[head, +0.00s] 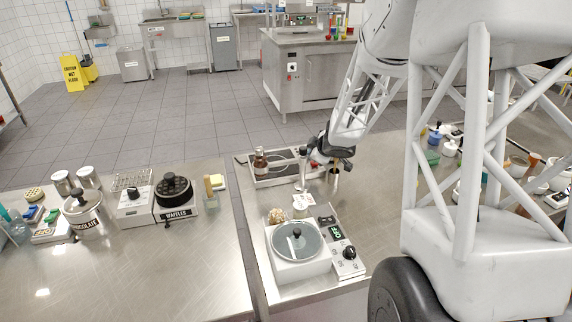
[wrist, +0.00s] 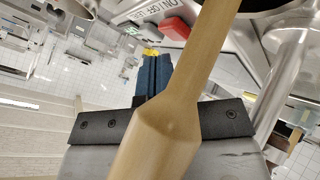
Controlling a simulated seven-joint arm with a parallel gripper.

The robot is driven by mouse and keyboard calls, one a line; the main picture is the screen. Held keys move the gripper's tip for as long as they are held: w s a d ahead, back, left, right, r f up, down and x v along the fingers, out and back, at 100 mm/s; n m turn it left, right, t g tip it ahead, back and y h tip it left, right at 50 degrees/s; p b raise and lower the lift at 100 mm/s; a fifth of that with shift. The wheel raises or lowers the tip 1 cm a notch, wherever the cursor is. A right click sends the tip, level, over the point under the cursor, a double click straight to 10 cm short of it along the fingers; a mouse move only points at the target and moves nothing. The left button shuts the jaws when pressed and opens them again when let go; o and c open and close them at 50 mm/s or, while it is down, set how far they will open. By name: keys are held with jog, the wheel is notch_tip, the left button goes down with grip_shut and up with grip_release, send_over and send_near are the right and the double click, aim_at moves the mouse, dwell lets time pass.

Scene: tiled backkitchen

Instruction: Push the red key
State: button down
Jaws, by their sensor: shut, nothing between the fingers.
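The red key (wrist: 175,28) is a small red block on a pale panel (wrist: 143,12) with dark ON/OFF-like lettering, at the top of the wrist view. I cannot make it out in the head view. My gripper (wrist: 151,54) has dark blue fingers with yellow tips, shut and empty. The tips appear just below and left of the key in the picture; I cannot tell the gap. A pale wooden handle-like thing (wrist: 170,130) crosses close to the camera and hides part of the fingers. In the head view my gripper (head: 320,158) is over the counter's far part.
A brown bottle (head: 260,160) stands on a flat appliance at the counter's back. A lidded pot appliance (head: 297,243) with a control panel (head: 342,250) stands in front. A waffle maker (head: 174,200) is left. The left counter's front (head: 140,280) is clear.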

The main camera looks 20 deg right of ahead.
jog(key=shift+f, duration=0.7)
dwell(1.0)
jog(key=shift+r, duration=0.8)
jog(key=shift+r, duration=0.1)
notch_tip(320, 180, up, 6)
jog(key=shift+f, duration=0.1)
dwell(0.9)
